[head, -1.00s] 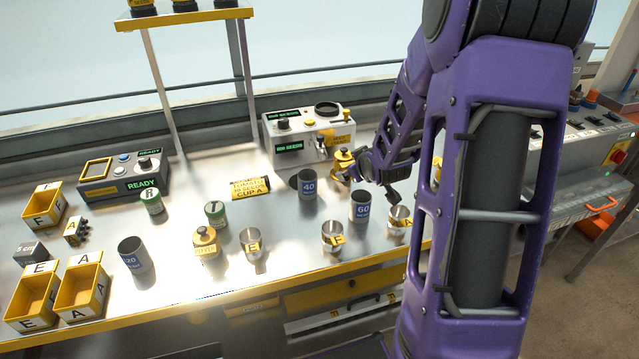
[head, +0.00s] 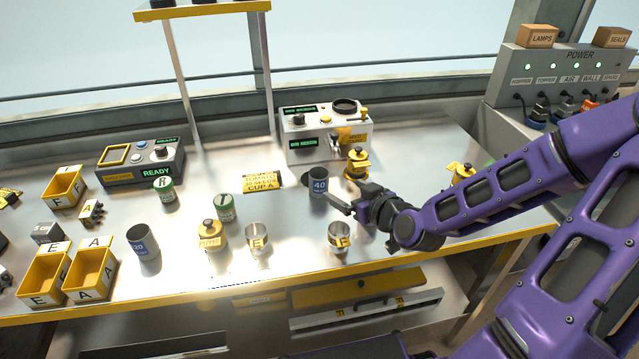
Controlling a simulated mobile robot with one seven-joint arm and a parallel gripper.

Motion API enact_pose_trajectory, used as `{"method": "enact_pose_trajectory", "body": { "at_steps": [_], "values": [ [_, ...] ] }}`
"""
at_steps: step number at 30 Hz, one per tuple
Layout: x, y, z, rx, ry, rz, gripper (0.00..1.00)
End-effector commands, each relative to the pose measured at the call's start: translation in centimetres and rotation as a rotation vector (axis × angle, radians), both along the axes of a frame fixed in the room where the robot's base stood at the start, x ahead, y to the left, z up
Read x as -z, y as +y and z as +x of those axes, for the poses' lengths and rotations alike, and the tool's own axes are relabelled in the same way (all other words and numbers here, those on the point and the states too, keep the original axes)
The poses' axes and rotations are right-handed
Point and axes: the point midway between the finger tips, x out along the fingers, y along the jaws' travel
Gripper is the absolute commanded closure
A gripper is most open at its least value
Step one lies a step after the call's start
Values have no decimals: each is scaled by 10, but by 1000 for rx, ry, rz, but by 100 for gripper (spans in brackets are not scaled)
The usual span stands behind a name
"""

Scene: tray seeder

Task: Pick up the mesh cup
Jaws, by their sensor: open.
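A dark cylindrical cup with a blue label reading 40 (head: 319,183) stands upright in the middle of the bench. Another dark cup with a blue label reading 20 (head: 143,243) stands at the left. The small print on both labels is hard to read. The dark cup marked 60 does not show now; my gripper and wrist cover that area. My gripper (head: 362,222) is open, low over the bench, right of the 40 cup and behind the small metal cup (head: 340,238). One finger reaches left close to the 40 cup; I cannot tell whether they touch.
Another metal cup (head: 257,240), a yellow-topped jar (head: 211,234) and green tins (head: 225,207) stand left of my gripper. A seed machine (head: 310,135) and a yellow-and-metal piece (head: 357,163) are behind. Yellow bins (head: 90,272) are at left. The yellow front edge is near.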

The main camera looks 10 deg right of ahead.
Motion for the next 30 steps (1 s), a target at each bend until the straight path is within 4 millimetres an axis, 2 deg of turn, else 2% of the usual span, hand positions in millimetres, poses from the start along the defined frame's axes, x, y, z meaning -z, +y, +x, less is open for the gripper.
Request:
{"method": "enact_pose_trajectory", "body": {
  "at_steps": [15, 23, 30],
  "values": [
    [40, 28, 91, -2, 1, 2, 5],
    [47, 33, 108, -1, 1, 1, 5],
    [61, 47, 137, -1, 2, 3, 5]
  ]
}}
